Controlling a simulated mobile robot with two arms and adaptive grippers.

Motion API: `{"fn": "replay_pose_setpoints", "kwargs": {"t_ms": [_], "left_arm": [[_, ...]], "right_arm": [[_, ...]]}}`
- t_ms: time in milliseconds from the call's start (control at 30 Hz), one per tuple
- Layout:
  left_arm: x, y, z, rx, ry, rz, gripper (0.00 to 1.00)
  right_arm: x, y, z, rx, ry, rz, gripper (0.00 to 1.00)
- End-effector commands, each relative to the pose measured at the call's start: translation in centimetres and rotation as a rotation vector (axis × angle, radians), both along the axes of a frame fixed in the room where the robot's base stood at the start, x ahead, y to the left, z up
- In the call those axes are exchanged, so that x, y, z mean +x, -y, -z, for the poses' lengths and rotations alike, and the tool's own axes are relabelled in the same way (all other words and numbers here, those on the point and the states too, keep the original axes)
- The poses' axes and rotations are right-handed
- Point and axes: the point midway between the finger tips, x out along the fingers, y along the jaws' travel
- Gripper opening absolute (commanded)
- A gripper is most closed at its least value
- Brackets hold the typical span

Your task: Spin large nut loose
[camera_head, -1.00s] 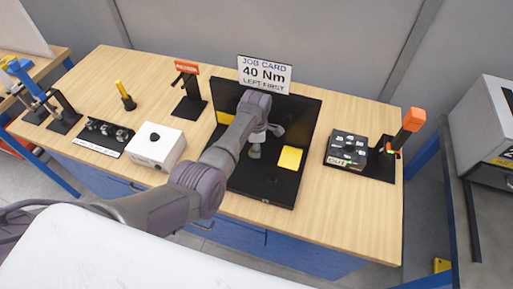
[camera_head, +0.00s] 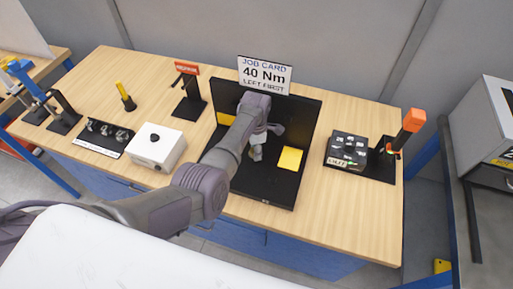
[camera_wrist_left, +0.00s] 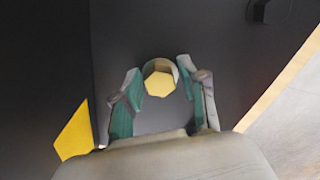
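My left gripper (camera_head: 257,153) reaches down over the black board (camera_head: 310,125) on the workbench. In the left wrist view its two teal-padded fingers (camera_wrist_left: 160,80) stand on either side of a round, pale nut-like piece with a yellow hexagonal top (camera_wrist_left: 159,84). I take this piece for the large nut. The fingertips lie close against its sides and look shut on it. In the head view my arm and gripper hide the nut. My right gripper is in neither view.
A job card (camera_head: 264,74) reading 40 Nm, left first, stands behind the board. A yellow pad (camera_head: 290,158) lies on it. A white box (camera_head: 156,147) stands left; a black block (camera_head: 347,149) and orange-topped tool (camera_head: 413,120) stand right.

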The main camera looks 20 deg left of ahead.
Motion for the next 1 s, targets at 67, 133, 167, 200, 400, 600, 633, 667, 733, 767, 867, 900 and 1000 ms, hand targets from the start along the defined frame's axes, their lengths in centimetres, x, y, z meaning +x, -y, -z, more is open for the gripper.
{"fn": "replay_pose_setpoints", "kwargs": {"t_ms": [67, 133, 167, 200, 400, 600, 633, 667, 733, 767, 867, 900, 1000], "left_arm": [[0.1, 0.0, -0.1, 0.0, 0.002, 0.0, 0.56], [0.1, 0.0, -0.1, 0.0, 0.004, 0.0, 0.56], [0.1, 0.0, -0.1, 0.0, 0.004, 0.0, 0.56], [0.1, 0.0, -0.1, 0.0, 0.004, 0.0, 0.56], [0.2, 0.0, -0.6, -0.001, 0.006, 0.001, 0.56], [0.3, 0.1, -3.8, -0.003, 0.009, 0.001, 0.56], [0.3, 0.1, -4.5, -0.002, 0.01, 0.001, 0.56], [0.3, 0.1, -5.1, -0.003, 0.009, 0.001, 0.56], [0.2, 0.1, -6.7, -0.002, 0.009, 0.0, 0.56], [0.3, 0.0, -7.3, -0.002, 0.009, 0.0, 0.56], [0.3, 0.0, -9.2, -0.002, 0.008, -0.001, 0.56], [0.3, 0.0, -9.9, -0.002, 0.007, 0.0, 0.56], [0.3, 0.0, -11.2, -0.002, 0.005, 0.001, 0.56]], "right_arm": [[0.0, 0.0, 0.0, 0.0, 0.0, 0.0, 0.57], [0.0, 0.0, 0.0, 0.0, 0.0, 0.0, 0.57], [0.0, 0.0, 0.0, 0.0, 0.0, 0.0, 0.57], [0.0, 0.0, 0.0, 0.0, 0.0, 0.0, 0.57], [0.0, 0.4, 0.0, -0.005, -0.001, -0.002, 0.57], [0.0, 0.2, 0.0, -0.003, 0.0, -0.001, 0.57], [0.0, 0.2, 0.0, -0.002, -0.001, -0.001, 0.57], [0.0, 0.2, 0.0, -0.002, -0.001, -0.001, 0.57], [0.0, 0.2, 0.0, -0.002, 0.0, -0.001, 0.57], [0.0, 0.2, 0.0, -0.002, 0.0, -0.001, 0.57], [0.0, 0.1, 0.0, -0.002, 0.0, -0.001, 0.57], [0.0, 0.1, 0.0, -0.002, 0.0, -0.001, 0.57], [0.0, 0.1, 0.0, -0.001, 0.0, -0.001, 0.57]]}}
